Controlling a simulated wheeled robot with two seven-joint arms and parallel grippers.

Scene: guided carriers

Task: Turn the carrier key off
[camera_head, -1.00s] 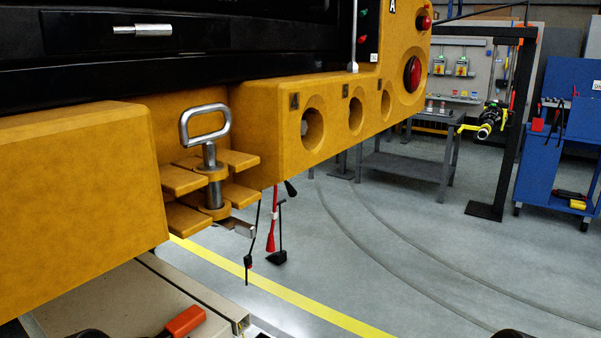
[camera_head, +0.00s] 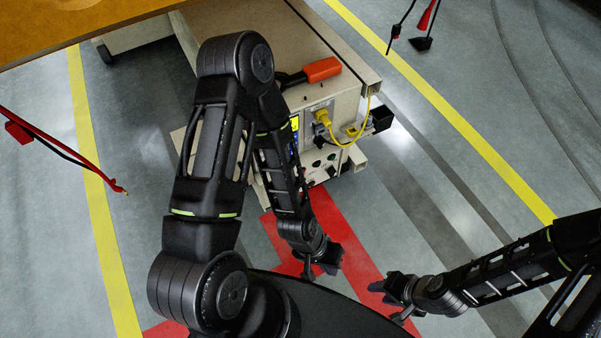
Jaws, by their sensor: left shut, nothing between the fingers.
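The carrier is a beige low vehicle (camera_head: 262,32) in the upper middle, with an orange-red handle (camera_head: 322,69) on its top. Its end panel (camera_head: 318,152) faces me and carries small dark and red round controls, a lit display and a yellow plug (camera_head: 322,117). I cannot make out the key; the controls are small and my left arm covers part of the panel. My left gripper (camera_head: 322,268) is shut and empty, below the panel and apart from it. My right gripper (camera_head: 385,298) is lower right, away from the carrier; its fingers are too unclear to judge.
A yellow cable (camera_head: 357,134) loops from the plug beside a black box (camera_head: 380,119). Red floor markings (camera_head: 345,237) lie before the carrier. An orange-yellow body (camera_head: 75,28) overhangs at upper left. A red bar (camera_head: 55,142) enters from the left.

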